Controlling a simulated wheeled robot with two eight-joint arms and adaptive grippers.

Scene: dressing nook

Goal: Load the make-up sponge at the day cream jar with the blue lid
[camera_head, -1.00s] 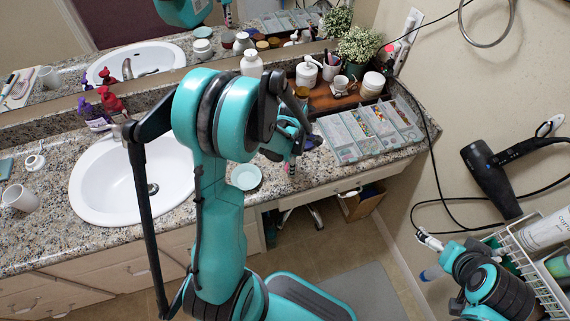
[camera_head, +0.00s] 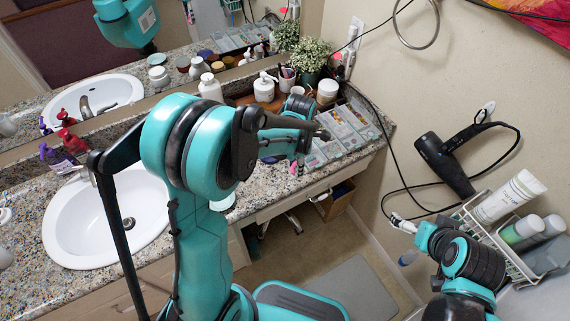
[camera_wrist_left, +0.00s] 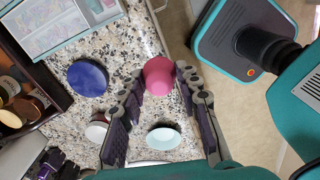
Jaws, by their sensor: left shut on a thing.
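My left gripper (camera_head: 300,158) is over the counter near the front left of the clear organiser. In the left wrist view its fingers (camera_wrist_left: 160,88) are shut on the pink make-up sponge (camera_wrist_left: 159,75), which sticks out past the tips. The round dark blue lid (camera_wrist_left: 87,78) shows on the counter left of the sponge, apart from it. Seen from above, I cannot tell how much jar is under it. My arm hides it in the head view. My right gripper (camera_head: 403,223) is low at the right by the wire basket; its finger state is unclear.
A pale mint dish (camera_wrist_left: 163,138) and a small white-rimmed jar (camera_wrist_left: 97,130) stand near the left fingers. The clear organiser (camera_head: 345,128) lies at the counter's right end. A sink (camera_head: 105,215) is at left. A hair dryer (camera_head: 445,163) and wire basket (camera_head: 500,240) are at right.

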